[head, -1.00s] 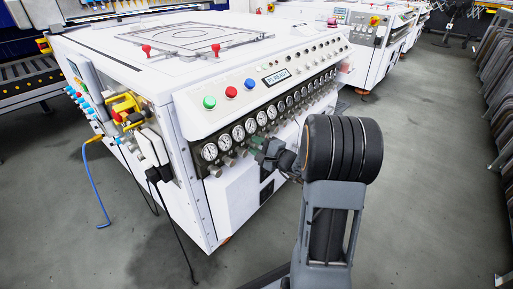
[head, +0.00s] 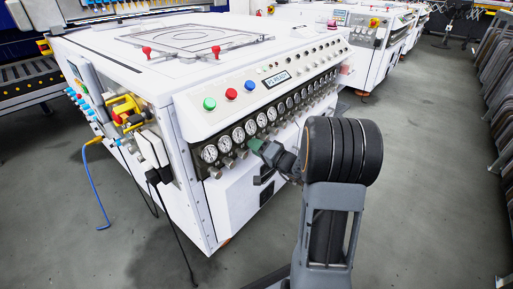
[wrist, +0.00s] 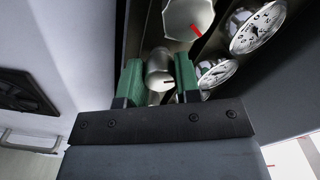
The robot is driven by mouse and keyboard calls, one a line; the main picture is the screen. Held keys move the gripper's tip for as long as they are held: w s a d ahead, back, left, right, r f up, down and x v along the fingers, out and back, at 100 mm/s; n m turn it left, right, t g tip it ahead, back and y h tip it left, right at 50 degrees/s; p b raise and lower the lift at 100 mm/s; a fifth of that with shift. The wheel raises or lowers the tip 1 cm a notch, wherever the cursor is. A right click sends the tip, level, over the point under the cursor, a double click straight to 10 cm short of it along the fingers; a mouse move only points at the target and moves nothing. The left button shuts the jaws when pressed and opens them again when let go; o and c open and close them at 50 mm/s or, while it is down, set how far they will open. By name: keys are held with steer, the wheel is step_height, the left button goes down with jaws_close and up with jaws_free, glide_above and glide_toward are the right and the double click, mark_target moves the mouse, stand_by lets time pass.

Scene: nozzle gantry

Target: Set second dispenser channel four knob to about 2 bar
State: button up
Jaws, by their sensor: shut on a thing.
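The white machine's front panel carries a row of gauges with silver knobs below them. My gripper (head: 260,150) is at this row, toward its left part, in the head view. In the wrist view my gripper (wrist: 159,76) has its green fingers on either side of a silver knob (wrist: 159,61) and is shut on it. A dark mark on that knob points to the right. A gauge (wrist: 215,73) beside the right finger is partly hidden by it, and its reading is too small to tell. The gripper hides the held knob in the head view.
A neighbouring knob (wrist: 187,17) with a red mark and another gauge (wrist: 257,27) are close by in the wrist view. Above the gauges are coloured buttons (head: 231,93) and a small display (head: 277,79). Cables hang at the machine's left corner. The floor at right is open.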

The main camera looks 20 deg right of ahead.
steer(key=shift+f+n, duration=0.1)
steer(key=shift+n, duration=0.6)
steer(key=o, duration=0.6)
steer(key=shift+o, duration=0.2)
steer(key=p+v, duration=0.3)
steer(key=v, duration=1.1)
steer(key=shift+a, duration=0.1)
